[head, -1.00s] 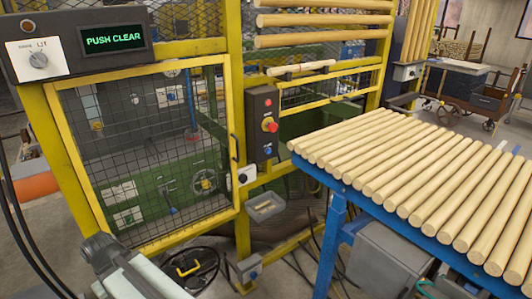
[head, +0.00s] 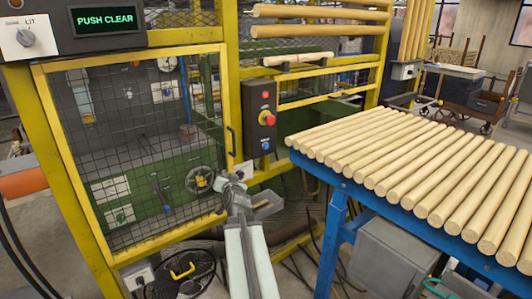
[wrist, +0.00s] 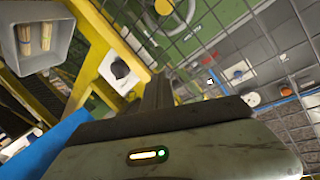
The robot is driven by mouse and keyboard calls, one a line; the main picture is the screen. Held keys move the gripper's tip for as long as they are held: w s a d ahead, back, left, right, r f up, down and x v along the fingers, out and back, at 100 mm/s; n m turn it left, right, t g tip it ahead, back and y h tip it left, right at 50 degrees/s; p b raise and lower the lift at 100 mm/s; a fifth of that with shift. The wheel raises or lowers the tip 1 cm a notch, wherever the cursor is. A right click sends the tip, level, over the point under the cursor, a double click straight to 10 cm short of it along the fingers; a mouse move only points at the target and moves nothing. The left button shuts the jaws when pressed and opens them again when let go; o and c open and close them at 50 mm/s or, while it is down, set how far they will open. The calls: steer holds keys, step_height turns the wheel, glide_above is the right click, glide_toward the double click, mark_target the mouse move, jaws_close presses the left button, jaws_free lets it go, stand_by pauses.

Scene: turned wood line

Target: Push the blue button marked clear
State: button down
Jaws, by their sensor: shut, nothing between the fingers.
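The blue button (head: 265,146) is at the bottom of a dark control box (head: 249,128) on the yellow post, right of the mesh door. A small red button and a larger red knob on a yellow base sit above it. My gripper (head: 231,181) is below and left of the box, apart from the blue button, with its fingers together and empty. In the wrist view my gripper (wrist: 158,92) points toward the mesh door. The blue button cannot be made out there.
A display (head: 104,20) reads "PUSH CLEAR". A blue table (head: 345,185) of wooden rods stands at right. A black knob (wrist: 120,68) on a white plate is near my fingers.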

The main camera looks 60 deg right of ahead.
mark_target(266, 146)
steer(key=s+d+r+m+g+h+b, duration=0.1)
steer(key=s+d+r+m+h, duration=0.2)
steer(key=s+d, duration=0.4)
steer(key=s+d+r+m+g+h+b, duration=0.1)
steer(key=s+d+r+m+g+h, duration=0.1)
steer(key=s+d, duration=0.6)
steer(key=s+r+m+h, duration=0.1)
steer(key=s+m+h, duration=0.1)
steer(key=h, duration=0.1)
steer(key=shift+s+d+g, duration=0.15)
steer(key=shift+s+g, duration=0.15)
steer(key=shift+s, duration=0.05)
steer(key=w+d, duration=0.2)
steer(key=w, duration=0.6)
steer(key=shift+w+d, duration=0.25)
steer(key=shift+d, duration=0.1)
steer(key=shift+w, duration=0.1)
stand_by(0.3)
steer(key=shift+w+d, duration=0.15)
steer(key=shift+w, duration=0.05)
